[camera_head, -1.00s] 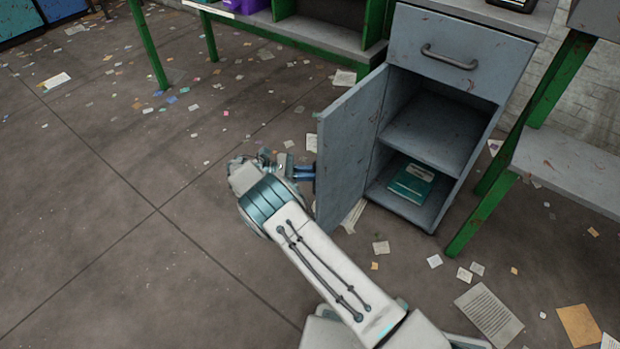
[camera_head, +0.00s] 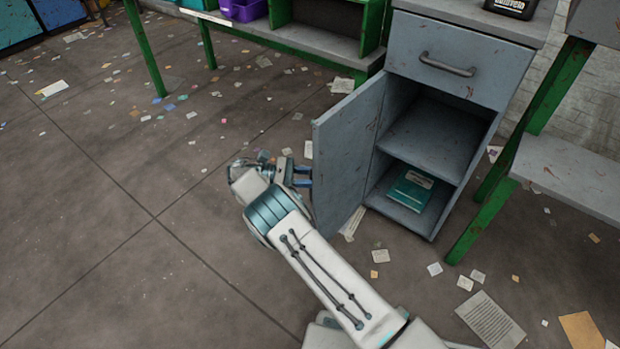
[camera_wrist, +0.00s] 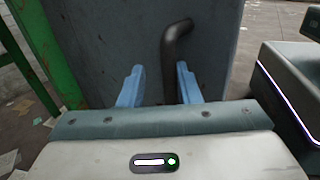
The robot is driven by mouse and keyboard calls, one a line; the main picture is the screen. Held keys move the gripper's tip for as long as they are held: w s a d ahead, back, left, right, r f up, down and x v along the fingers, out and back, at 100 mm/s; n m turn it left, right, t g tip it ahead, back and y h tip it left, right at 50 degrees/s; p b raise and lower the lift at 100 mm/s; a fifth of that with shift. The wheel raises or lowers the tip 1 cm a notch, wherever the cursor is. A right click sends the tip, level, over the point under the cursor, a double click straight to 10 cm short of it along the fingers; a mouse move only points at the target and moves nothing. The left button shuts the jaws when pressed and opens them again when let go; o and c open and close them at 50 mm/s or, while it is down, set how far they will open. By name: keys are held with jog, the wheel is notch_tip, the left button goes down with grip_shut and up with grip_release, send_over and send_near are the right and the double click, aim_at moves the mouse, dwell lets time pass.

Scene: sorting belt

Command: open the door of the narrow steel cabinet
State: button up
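The narrow steel cabinet (camera_head: 398,143) stands right of centre in the head view, grey, with a closed drawer above an open compartment. Its door (camera_head: 345,150) is swung wide open to the left, and the shelf inside shows. My gripper (camera_head: 303,177) is at the outer face of the door, near its free edge. In the wrist view my gripper (camera_wrist: 159,88) has its two blue fingers apart, with the dark door handle (camera_wrist: 174,50) between and beyond them, closer to the right finger. I cannot tell whether a finger touches the handle.
A teal book (camera_head: 411,188) lies on the cabinet's bottom. A green-framed bench (camera_head: 318,45) with a purple bin (camera_head: 244,9) stands behind. Another green-legged table (camera_head: 565,170) is close on the cabinet's right. The floor to the left is open, with scattered papers.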

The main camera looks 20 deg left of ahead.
jog(key=shift+s+a+f, duration=0.1)
jog(key=shift+s+a, duration=0.05)
jog(key=shift+s, duration=0.2)
jog(key=shift+s+a, duration=0.1)
jog(key=shift+a, duration=0.05)
dwell(0.8)
jog(key=shift+w, duration=0.2)
